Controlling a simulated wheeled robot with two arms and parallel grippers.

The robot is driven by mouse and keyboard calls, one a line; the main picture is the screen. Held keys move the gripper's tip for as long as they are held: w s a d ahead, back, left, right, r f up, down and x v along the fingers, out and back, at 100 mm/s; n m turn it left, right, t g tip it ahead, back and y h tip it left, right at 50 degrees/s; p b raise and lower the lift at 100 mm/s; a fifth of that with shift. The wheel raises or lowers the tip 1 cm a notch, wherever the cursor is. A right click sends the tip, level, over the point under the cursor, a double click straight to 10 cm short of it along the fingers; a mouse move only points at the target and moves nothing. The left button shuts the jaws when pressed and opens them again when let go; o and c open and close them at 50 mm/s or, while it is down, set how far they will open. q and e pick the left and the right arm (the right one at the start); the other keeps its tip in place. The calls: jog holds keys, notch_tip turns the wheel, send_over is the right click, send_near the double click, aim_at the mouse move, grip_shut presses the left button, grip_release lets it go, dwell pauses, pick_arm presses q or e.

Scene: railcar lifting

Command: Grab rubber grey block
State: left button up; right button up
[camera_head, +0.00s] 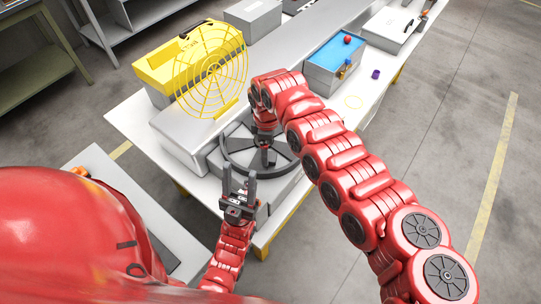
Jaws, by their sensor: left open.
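My left gripper (239,178) is open in the head view, its two dark fingers pointing away from me at the near edge of the white table. Nothing shows between the fingers. A dark grey spoked wheel (235,141) lies just beyond it on a light grey block (284,186). My right arm reaches over from the right, and its gripper (265,148) points down over the wheel's middle; its fingers are too small and dark to judge. Another grey block (252,17) lies at the far end. I cannot tell which one is rubber.
A yellow case (158,70) with a round yellow wire guard (212,72) stands at the table's left. A blue-topped grey box (335,56) with a red ball (348,40) stands right, near a purple piece (375,74). A white case (391,27) lies far right.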

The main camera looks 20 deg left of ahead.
aim_at(270, 158)
notch_tip(270, 158, down, 3)
jog(key=shift+r+b, duration=0.2)
jog(key=shift+b, duration=0.5)
jog(key=shift+r, duration=0.1)
jog(key=c, duration=1.4)
